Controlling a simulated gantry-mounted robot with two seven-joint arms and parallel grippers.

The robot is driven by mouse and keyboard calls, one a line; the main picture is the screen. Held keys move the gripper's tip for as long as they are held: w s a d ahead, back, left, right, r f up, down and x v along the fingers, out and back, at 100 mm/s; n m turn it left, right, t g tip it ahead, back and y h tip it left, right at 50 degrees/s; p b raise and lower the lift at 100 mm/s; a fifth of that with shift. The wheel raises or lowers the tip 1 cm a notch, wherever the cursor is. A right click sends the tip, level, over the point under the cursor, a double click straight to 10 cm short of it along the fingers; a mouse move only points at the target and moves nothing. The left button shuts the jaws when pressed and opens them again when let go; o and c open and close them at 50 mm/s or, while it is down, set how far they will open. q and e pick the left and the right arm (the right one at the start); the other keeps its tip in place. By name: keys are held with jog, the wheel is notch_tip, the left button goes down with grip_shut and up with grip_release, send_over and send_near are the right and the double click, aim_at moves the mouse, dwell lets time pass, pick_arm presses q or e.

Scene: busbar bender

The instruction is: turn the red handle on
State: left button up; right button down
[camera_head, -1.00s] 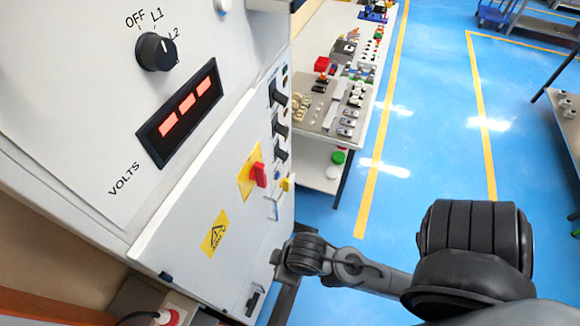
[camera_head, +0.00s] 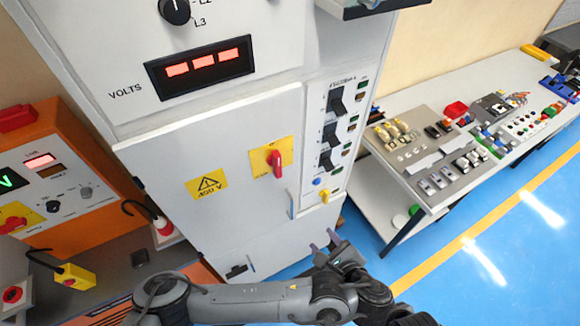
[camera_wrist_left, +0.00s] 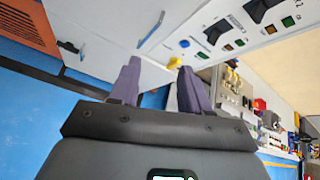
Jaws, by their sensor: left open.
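The red handle (camera_head: 276,163) is a small rotary knob on a yellow plate (camera_head: 262,160) on the white cabinet door (camera_head: 225,215). Its grip looks roughly upright. My left gripper (camera_head: 323,246) is below and right of the handle, in front of the cabinet's lower part, apart from the handle. Its two purple fingers are spread and empty. They also show in the left wrist view (camera_wrist_left: 160,72), with the cabinet front beyond them. I cannot make out the red handle in the wrist view. My right gripper is not in view.
A slim door handle (camera_head: 291,204) sits below and right of the red handle. Black switches (camera_head: 336,101) line the panel at right. A workbench (camera_head: 430,205) with components stands right of the cabinet; an orange unit (camera_head: 75,215) stands left. Blue floor (camera_head: 480,255) is clear.

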aim_at(279, 165)
pick_arm(q)
jog(key=w+a+r+m+t+y+b, duration=0.1)
jog(key=w+a+r+t+b, duration=0.1)
jog(key=w, duration=0.4)
jog(key=w+a+r+m+t+y+b, duration=0.1)
jog(key=w+a+r+y+b, duration=0.1)
jog(key=w, duration=0.4)
jog(key=w+a+r+m+t+y+b, duration=0.1)
jog(key=w+a+r+t+b, duration=0.1)
jog(key=w+a+b, duration=0.2)
jog(key=shift+w+a+m+t, duration=0.2)
jog(key=shift+w+a, duration=0.2)
jog(key=shift+w, duration=0.25)
jog(key=shift+w+a+m+t, duration=0.1)
jog(key=shift+w+a+m, duration=0.1)
jog(key=shift+w+a, duration=0.3)
jog(key=shift+x, duration=0.85)
jog(key=shift+d+f, duration=0.1)
jog(key=shift+d, duration=0.05)
jog(key=shift+c, duration=0.2)
grip_shut()
